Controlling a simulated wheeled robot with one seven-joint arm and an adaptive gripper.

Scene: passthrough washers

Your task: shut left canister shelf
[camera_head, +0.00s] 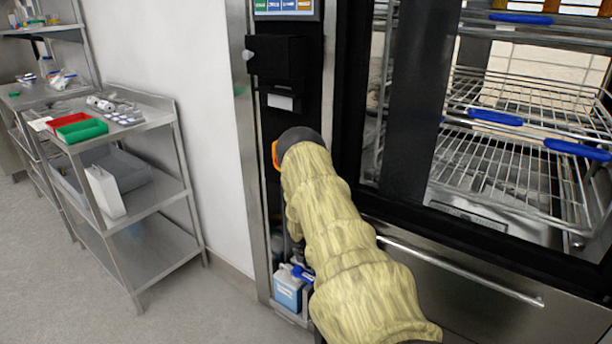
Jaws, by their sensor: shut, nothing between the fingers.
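A light blue canister (288,290) with a white label stands low in a narrow, open-fronted compartment at the left side of the washer. It rests on a metal canister shelf (293,317), whose front edge shows at the bottom of the compartment. My arm covers the right side of this area, so how far out the shelf sits is hard to tell. A darker blue part shows beside the canister's top. My arm, in a beige cover, rises in front of the compartment to a dark, orange-ringed joint. My gripper is hidden behind the arm.
The washer chamber on the right holds wire racks (520,95) with blue handles. A long bar handle (460,270) crosses the steel panel below. A steel cart (160,185) with trays stands left against the white wall. Grey floor (220,310) is clear between cart and washer.

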